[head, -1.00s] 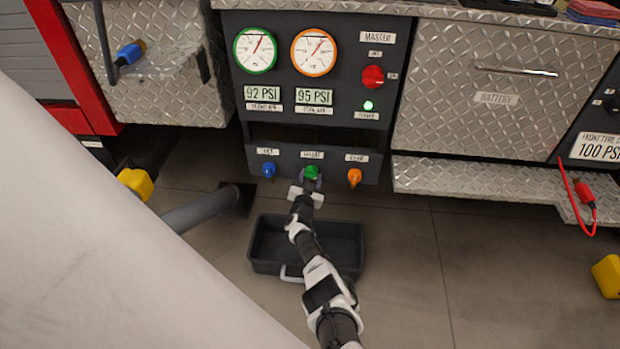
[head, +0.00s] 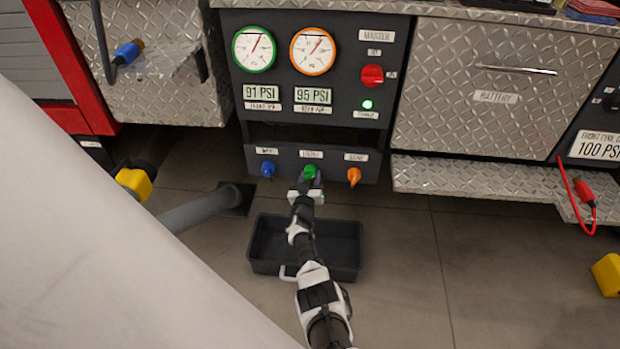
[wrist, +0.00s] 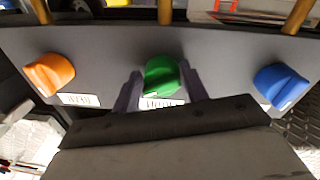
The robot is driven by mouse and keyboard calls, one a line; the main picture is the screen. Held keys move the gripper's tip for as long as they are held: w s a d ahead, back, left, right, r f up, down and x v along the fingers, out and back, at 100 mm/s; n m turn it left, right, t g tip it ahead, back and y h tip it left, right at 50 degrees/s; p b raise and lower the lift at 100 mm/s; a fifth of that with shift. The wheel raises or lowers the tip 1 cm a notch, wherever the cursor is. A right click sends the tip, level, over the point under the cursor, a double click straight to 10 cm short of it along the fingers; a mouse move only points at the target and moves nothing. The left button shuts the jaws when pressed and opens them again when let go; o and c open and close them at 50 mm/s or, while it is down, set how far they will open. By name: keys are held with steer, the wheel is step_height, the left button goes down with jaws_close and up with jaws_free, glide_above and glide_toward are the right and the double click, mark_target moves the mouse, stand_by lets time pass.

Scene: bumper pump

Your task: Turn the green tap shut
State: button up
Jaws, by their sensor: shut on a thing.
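The green tap (head: 310,172) sits in the middle of the lower dark panel, between a blue tap (head: 268,169) and an orange tap (head: 354,176). My gripper (head: 309,182) is at the green tap and shut on it. In the wrist view the green tap (wrist: 162,75) stands between my two fingers, one on each side, and its label below is partly hidden by my gripper (wrist: 160,92). The orange tap (wrist: 50,74) is at left and the blue tap (wrist: 282,86) at right there, both clear of the fingers.
Above are a green-rimmed gauge (head: 254,51) with a display reading 91 PSI, an orange-rimmed gauge (head: 313,52) reading 95 PSI, and a red master knob (head: 372,76). A black tray (head: 345,270) lies on the floor under my arm. A metal ledge (head: 480,180) juts out at right.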

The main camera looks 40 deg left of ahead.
steer(key=n, duration=0.7)
steer(key=shift+y, duration=0.3)
steer(key=n, duration=0.5)
steer(key=shift+r+n+y, duration=0.15)
steer(key=shift+n+y, duration=0.25)
steer(key=o, duration=0.9)
steer(key=shift+d, duration=0.1)
steer(key=shift+d, duration=0.1)
